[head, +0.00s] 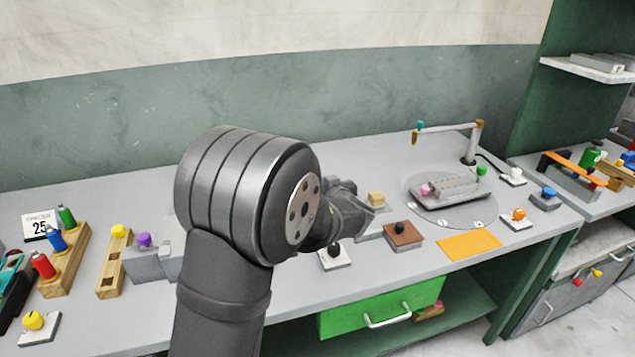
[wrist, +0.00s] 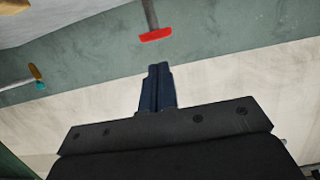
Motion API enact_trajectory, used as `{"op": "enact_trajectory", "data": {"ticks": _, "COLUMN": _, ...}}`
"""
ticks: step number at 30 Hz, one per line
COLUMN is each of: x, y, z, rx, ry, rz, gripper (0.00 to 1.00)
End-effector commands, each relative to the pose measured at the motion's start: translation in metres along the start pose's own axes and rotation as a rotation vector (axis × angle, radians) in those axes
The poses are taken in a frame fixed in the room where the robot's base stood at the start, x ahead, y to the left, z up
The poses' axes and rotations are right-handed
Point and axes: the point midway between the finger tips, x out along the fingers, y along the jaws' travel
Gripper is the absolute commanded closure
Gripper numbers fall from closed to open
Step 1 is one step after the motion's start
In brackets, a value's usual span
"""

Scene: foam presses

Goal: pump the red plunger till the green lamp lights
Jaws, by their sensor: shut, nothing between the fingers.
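In the wrist view, where the room appears upside down, a red T-shaped handle on a dark rod, apparently the red plunger (wrist: 157,35), shows at the top middle. My gripper (wrist: 158,68) has its dark blue fingers together and empty. The fingertips point toward the handle in the picture, with a gap between them. In the head view my arm covers the middle of the bench, and neither the plunger nor my fingertips can be made out there. I cannot pick out a green lamp with certainty in either view.
A wooden rack (head: 78,258) with coloured pegs stands at the left. A brown block with a black knob (head: 403,234), an orange mat (head: 468,244) and a round plate (head: 419,206) with a grey fixture lie right of my arm. A bent post (head: 474,145) rises behind the plate.

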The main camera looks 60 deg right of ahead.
Motion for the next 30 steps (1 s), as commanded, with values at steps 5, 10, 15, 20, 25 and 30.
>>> {"op": "enact_trajectory", "data": {"ticks": 5, "x": -0.028, "y": 0.001, "z": -0.001, "rx": -0.001, "ry": 0.001, "rz": 0.002, "gripper": 1.0}}
{"op": "enact_trajectory", "data": {"ticks": 10, "x": -0.038, "y": 0.0, "z": 0.0, "rx": 0.0, "ry": 0.0, "rz": 0.001, "gripper": 1.0}}
{"op": "enact_trajectory", "data": {"ticks": 15, "x": -0.038, "y": 0.0, "z": 0.0, "rx": 0.0, "ry": 0.001, "rz": 0.0, "gripper": 1.0}}
{"op": "enact_trajectory", "data": {"ticks": 20, "x": -0.038, "y": 0.0, "z": 0.0, "rx": 0.0, "ry": 0.001, "rz": 0.0, "gripper": 1.0}}
{"op": "enact_trajectory", "data": {"ticks": 25, "x": -0.038, "y": 0.0, "z": 0.0, "rx": 0.0, "ry": 0.001, "rz": 0.0, "gripper": 1.0}}
{"op": "enact_trajectory", "data": {"ticks": 30, "x": -0.038, "y": -0.004, "z": -0.002, "rx": 0.0, "ry": -0.001, "rz": -0.008, "gripper": 1.0}}
